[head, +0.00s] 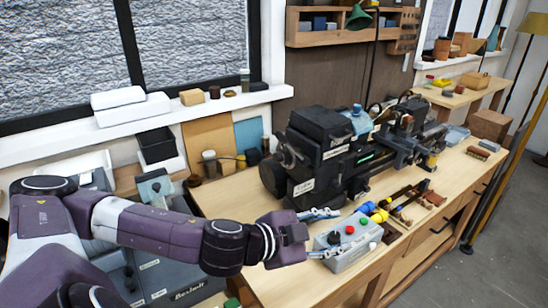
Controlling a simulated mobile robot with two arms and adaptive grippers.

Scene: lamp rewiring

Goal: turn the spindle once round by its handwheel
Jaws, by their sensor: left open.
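A dark lathe (325,150) stands on the wooden bench. A round dark wheel-like part (286,153) sticks out at the left end of its headstock; it looks like the spindle's handwheel, though its details are too small to tell. My left gripper (335,232) comes in from the left, in front of the lathe and lower in the picture than the wheel. Its two fingers are spread apart, with nothing visible held between them. It is clear of the wheel in the picture. My right gripper is not in view.
Yellow-handled tools (378,215) and a wooden tray (415,205) lie in front of the lathe. Bare bench top (225,200) shows left of the lathe.

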